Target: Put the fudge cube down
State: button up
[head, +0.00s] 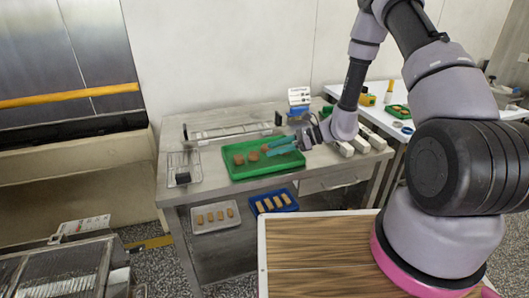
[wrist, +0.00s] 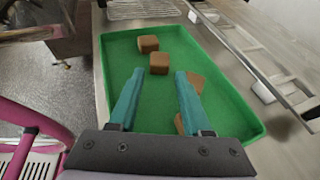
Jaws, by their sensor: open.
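My gripper (head: 283,145) is over the green tray (head: 236,172) on the steel table, with its teal fingers apart; the fingers also show in the wrist view (wrist: 154,88). Brown fudge cubes lie in the tray. In the wrist view one cube (wrist: 159,63) lies just beyond the fingertips and another (wrist: 148,44) is farther off. A third cube (wrist: 197,83) is beside the right finger, partly hidden by it, and a brown piece (wrist: 180,124) shows in part lower down behind that finger. Nothing shows held between the fingers. I cannot tell which cube the task means.
A wire rack (head: 184,168) stands left of the tray, and a long metal frame (head: 232,131) lies behind it. White blocks (head: 358,145) are to the right. Below, a grey tray (head: 230,226) and a blue tray (head: 290,206) hold bars.

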jog(key=v, duration=0.7)
jog(key=shift+d, duration=0.15)
jog(key=s+d+r+n+g+h, duration=0.1)
jog(key=s+r+n+h, duration=0.2)
jog(key=r, duration=0.6)
jog(key=s+d+r+n+g+h, duration=0.1)
jog(key=s+r+n, duration=0.3)
jog(key=r, duration=0.6)
jog(key=s+d+r+n+t+h, duration=0.3)
jog(key=s+d+r+n+t, duration=0.1)
jog(key=r, duration=0.4)
jog(key=s+d+r+n+t+h, duration=0.3)
jog(key=s+d+r, duration=0.3)
jog(key=s+r, duration=0.3)
jog(key=shift+s+r+n+t+h, duration=0.25)
jog(key=shift+n+t+h, duration=0.2)
jog(key=shift+h, duration=0.25)
